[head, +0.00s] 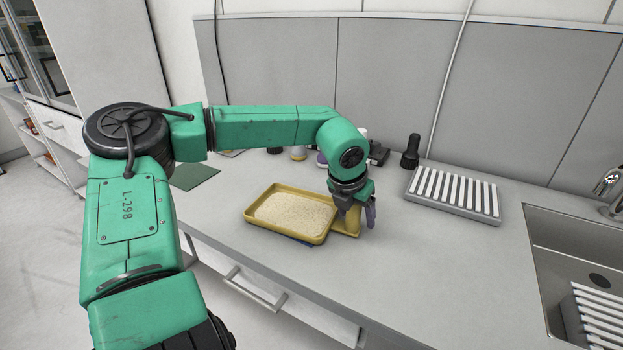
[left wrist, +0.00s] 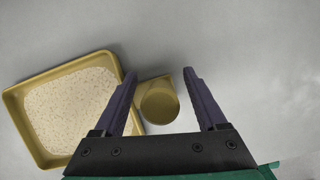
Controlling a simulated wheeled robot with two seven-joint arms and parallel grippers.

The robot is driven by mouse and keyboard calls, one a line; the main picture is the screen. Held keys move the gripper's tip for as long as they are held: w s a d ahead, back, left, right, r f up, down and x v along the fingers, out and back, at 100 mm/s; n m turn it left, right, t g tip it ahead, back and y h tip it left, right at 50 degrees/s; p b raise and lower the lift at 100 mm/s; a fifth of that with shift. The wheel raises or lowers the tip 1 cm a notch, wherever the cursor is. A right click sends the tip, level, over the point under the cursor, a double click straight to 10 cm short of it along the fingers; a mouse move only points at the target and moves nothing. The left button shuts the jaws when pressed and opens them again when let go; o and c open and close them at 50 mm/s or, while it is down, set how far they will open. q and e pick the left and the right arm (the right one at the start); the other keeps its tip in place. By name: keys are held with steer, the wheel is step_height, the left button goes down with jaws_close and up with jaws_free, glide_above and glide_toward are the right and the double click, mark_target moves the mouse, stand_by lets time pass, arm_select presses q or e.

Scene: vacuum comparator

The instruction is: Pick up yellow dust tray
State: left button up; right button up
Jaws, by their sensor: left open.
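The yellow dust tray (head: 276,231) lies on the grey counter, filled with pale grainy material. A yellow handle piece with a round upright post (head: 352,219) sticks out from its right side. My left gripper (head: 357,214) points down over that post, with its dark purple fingers open. In the left wrist view the tray (left wrist: 20,124) is at the left, and the round post top (left wrist: 159,103) shows between the open fingers (left wrist: 160,74), with gaps on both sides. The gripper holds nothing. My right gripper is not in view.
A white slatted rack (head: 453,193) lies right of the tray, with a black bottle-like object (head: 411,151) behind it. A sink (head: 590,262) is at the far right. Small items stand behind my arm. A green mat (head: 194,175) is at the left. Counter between tray and sink is clear.

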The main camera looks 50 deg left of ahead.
arm_select(q)
steer(key=shift+w+f, duration=0.1)
steer(key=shift+f, duration=0.05)
jaws_close()
